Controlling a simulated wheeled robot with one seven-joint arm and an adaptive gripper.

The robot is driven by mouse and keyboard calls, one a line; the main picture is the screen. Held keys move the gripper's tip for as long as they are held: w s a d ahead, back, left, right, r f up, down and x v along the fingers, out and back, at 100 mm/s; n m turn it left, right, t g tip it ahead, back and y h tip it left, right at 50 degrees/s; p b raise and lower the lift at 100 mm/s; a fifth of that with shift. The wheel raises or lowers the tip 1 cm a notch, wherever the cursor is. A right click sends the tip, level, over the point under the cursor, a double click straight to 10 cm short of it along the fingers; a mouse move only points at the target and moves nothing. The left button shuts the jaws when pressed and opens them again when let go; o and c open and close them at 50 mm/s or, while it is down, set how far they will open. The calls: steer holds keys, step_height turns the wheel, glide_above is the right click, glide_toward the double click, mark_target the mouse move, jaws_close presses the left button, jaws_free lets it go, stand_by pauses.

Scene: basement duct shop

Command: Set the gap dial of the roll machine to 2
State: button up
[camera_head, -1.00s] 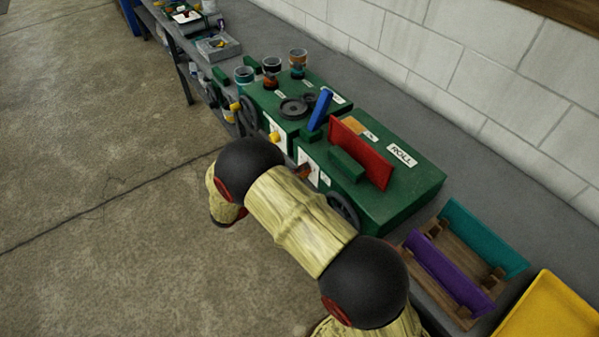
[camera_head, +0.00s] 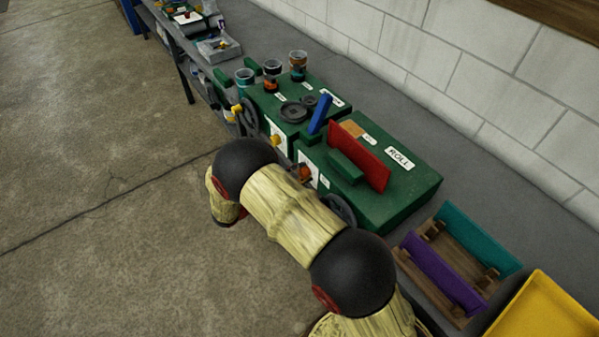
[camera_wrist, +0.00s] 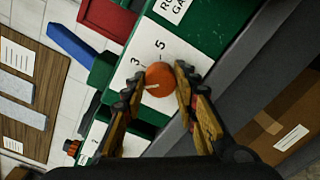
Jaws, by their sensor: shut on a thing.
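The green roll machine (camera_head: 405,190), labelled ROLL, stands on the bench in the head view. Its orange gap dial (camera_wrist: 160,75) sits on a white plate (camera_wrist: 187,35) in the wrist view, with the numbers 3 and 5 and part of a "ROLL GA" label showing. A white pointer mark on the dial points to the lower left, below the 3, towards the left finger. The 2 is not readable; the left finger covers part of that side. My gripper (camera_wrist: 156,80) is shut on the dial, one finger on each side. In the head view my arm largely hides the gripper.
A red plate (camera_head: 360,155) and blue lever (camera_head: 320,114) stand on the machines. A handwheel (camera_head: 338,208) is on the front, near my arm. A purple and teal bin (camera_head: 440,275) and yellow tray (camera_head: 550,310) lie to the right. The floor at left is clear.

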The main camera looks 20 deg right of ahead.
steer(key=shift+n+p, duration=0.55)
steer(key=shift+n, duration=1.05)
steer(key=shift+f, duration=0.1)
steer(key=o, duration=1.1)
steer(key=shift+o, duration=0.3)
steer(key=v, duration=1.2)
steer(key=shift+w+n, duration=0.15)
steer(key=shift+n, duration=0.15)
